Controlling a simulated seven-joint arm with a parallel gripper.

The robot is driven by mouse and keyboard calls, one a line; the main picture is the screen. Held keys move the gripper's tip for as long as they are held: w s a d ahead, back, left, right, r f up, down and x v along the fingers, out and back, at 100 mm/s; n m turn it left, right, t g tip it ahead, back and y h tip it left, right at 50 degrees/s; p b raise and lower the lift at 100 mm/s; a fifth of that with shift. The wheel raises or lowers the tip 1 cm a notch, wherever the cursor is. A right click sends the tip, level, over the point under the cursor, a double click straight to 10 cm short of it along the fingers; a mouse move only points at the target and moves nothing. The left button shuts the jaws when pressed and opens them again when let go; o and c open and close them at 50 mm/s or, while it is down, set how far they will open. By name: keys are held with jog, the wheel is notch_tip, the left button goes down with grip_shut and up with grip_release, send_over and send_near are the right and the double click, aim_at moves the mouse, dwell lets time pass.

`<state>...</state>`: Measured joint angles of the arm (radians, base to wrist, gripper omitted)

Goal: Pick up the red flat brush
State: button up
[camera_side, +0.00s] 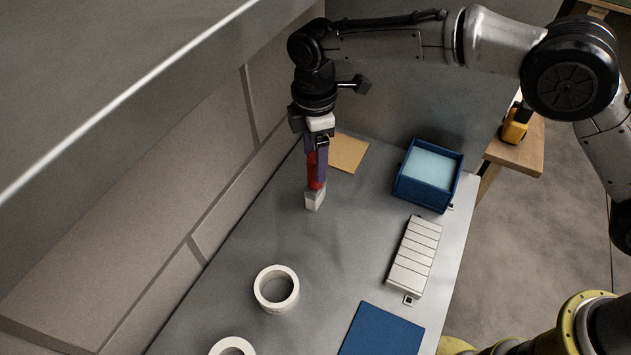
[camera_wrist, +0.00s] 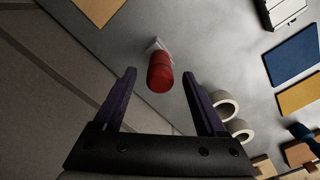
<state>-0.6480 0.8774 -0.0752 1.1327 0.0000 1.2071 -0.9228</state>
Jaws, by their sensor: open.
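The red flat brush (camera_side: 317,172) appears to stand upright on the grey table, with its red handle up and a pale, blocky end (camera_side: 315,199) at the bottom. In the wrist view the handle's rounded end (camera_wrist: 160,76) faces the camera, with the pale end (camera_wrist: 158,45) beyond it. My gripper (camera_side: 318,165) points down over the brush, its dark purple fingers at handle height in the side view. In the wrist view my gripper (camera_wrist: 159,80) is open, with the handle between the fingertips and visible gaps on both sides.
A wall runs along the left of the table. A tan sheet (camera_side: 348,152) lies behind the brush. A blue box (camera_side: 428,190), a white ribbed block (camera_side: 414,258) and a blue sheet (camera_side: 382,331) are on the right. White rings (camera_side: 263,299) lie in front. The table around the brush is clear.

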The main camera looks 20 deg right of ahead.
jog(key=shift+f, duration=2.8)
grip_shut()
jog(key=shift+r, duration=0.1)
